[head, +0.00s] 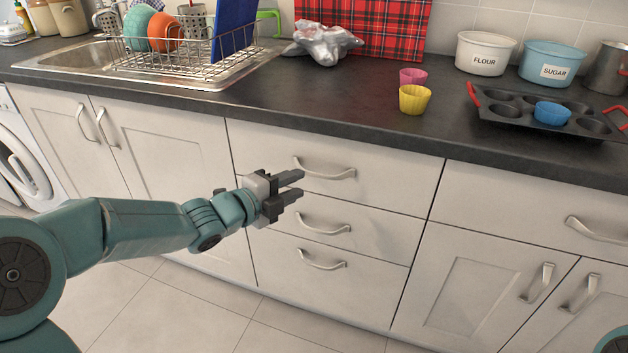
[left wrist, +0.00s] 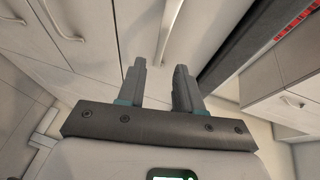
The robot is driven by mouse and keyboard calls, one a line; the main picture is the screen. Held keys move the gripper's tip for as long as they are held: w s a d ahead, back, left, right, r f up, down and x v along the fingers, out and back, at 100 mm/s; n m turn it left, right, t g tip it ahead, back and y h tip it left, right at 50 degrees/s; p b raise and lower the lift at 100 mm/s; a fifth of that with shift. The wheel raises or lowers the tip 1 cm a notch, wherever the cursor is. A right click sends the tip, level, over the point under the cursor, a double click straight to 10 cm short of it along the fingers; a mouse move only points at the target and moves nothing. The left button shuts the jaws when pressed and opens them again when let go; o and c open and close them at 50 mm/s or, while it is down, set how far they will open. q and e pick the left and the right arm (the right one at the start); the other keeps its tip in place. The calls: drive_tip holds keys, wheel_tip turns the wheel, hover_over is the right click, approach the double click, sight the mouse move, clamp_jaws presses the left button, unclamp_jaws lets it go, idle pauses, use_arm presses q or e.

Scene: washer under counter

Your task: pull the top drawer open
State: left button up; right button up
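The top drawer (head: 390,178) is shut, its pale front level with the drawers below. Its curved metal handle (head: 330,174) runs nearly level across the front. My left gripper (head: 301,184) is open and empty, with its fingers pointing right, close to the left half of this handle. In the left wrist view the handle (left wrist: 172,15) lies ahead of the two parted fingers (left wrist: 160,66), roughly in line with the gap. I cannot tell whether a finger touches it. My right gripper is out of view.
Two lower drawers with handles (head: 322,223) (head: 322,260) sit beneath. The dark countertop (head: 300,115) overhangs the drawer front. Yellow (head: 414,99) and pink (head: 413,77) cups and a muffin tin (head: 490,110) stand on it. The tiled floor (head: 190,310) in front is clear.

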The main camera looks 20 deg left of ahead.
sight(317, 175)
use_arm(q)
drive_tip(key=x, duration=0.6)
drive_tip(key=shift+w+d+f, duration=0.1)
drive_tip(key=shift+w+d, duration=0.1)
drive_tip(key=shift+w, duration=0.05)
clamp_jaws()
idle(1.1)
